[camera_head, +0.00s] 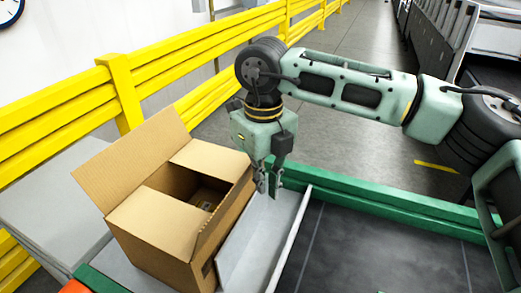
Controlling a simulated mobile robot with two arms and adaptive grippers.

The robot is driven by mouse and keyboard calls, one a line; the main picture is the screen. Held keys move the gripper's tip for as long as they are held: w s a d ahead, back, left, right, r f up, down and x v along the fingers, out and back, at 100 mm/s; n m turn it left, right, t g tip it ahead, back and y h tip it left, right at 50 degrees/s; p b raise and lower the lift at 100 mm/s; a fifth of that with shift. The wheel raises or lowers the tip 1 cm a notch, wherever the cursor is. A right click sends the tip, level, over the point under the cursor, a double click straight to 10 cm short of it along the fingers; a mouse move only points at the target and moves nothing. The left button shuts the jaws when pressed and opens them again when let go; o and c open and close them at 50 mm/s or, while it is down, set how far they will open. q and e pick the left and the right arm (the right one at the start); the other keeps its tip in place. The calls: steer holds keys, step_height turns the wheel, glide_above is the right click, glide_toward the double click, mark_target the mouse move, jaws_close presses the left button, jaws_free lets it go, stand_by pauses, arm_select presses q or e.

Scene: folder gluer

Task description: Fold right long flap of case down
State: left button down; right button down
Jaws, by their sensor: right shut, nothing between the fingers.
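The case (223,241) is an open brown cardboard box. Its two short flaps, near (158,222) and far (209,160), lie folded inward with a dark gap between them. Its left long flap (131,158) stands up, leaning outward. Its right long flap (224,208) also stands up along the right edge. My right gripper (268,188) is shut and empty, pointing down just right of the far end of the right long flap. Whether it touches the flap, I cannot tell. Something brown shows inside the case, mostly hidden. My left gripper is not in view.
A pale metal guide plate (262,226) runs along the right of the case. A dark belt with a green rail (385,204) lies further right. Yellow barriers (185,55) stand behind, and a stack of grey sheets (52,212) lies at left.

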steer(key=shift+w+a+f+p, duration=0.15)
steer(key=shift+w+a, duration=0.3)
steer(key=shift+a, duration=0.55)
steer(key=shift+w+a+p, duration=0.2)
steer(key=shift+w+a, duration=0.2)
steer(key=shift+a, duration=0.55)
steer(key=shift+w+a+f+p, duration=0.15)
steer(key=shift+w+a, duration=0.3)
steer(key=shift+a, duration=0.55)
